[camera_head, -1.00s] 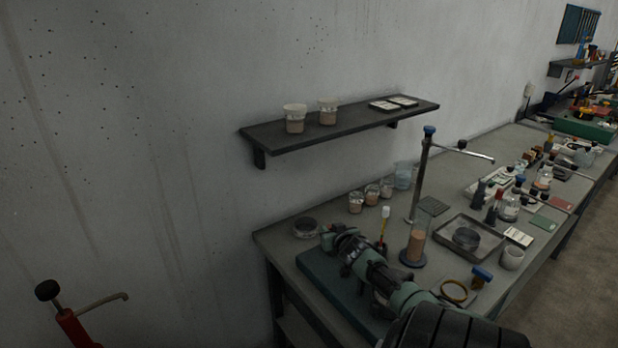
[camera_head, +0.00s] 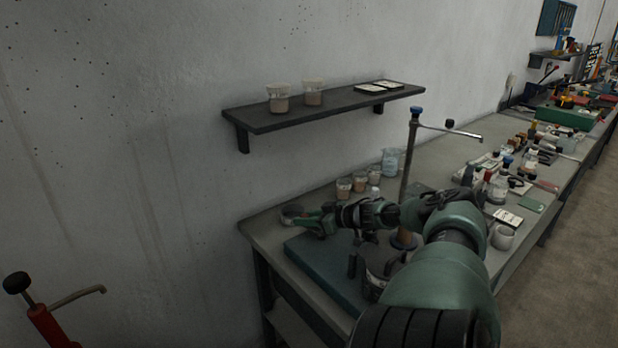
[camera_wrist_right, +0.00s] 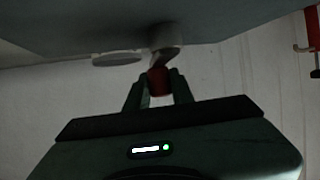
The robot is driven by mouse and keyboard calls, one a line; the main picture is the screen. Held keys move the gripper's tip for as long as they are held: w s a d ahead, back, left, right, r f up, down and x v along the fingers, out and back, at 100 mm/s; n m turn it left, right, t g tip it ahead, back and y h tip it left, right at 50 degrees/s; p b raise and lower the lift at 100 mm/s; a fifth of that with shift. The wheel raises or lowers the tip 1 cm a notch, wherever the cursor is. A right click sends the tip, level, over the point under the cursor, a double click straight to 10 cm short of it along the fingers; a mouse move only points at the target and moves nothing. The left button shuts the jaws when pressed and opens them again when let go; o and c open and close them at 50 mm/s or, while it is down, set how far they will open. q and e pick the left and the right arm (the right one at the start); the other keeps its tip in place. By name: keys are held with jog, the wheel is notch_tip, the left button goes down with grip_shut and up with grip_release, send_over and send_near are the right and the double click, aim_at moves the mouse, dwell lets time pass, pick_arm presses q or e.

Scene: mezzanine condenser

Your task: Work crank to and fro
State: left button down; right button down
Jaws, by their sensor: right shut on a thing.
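The crank's brown-red grip (camera_wrist_right: 158,82) shows in the wrist view, joined to a short grey arm under a broad dark surface. My right gripper (camera_wrist_right: 157,90) is shut on this grip, one finger on each side. In the head view my right gripper (camera_head: 318,225) is over the far left end of the bench, at the edge of a teal board (camera_head: 305,250). There the gripper hides the crank, so its angle cannot be told. My left gripper is in neither view.
A small round dish (camera_head: 291,214) stands close to my right gripper. Several jars (camera_head: 344,188), a beaker (camera_head: 391,162) and a tall stand (camera_head: 409,160) are behind my arm. A wall shelf (camera_head: 320,108) hangs above. A red post (camera_head: 48,325) stands at lower left.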

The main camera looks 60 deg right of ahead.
jog(key=shift+w+a+n+y+b, duration=0.2)
jog(key=shift+a+n+y+b, duration=0.25)
jog(key=shift+n+y+b, duration=0.8)
jog(key=shift+a+r+b, duration=0.1)
jog(key=shift+r+b, duration=0.1)
jog(key=shift+b, duration=0.35)
jog(key=c, duration=1.3)
grip_release()
jog(key=shift+r, duration=0.1)
jog(key=shift+o, duration=0.5)
jog(key=shift+w+a, duration=0.15)
jog(key=shift+w, duration=0.05)
jog(key=shift+s, duration=0.1)
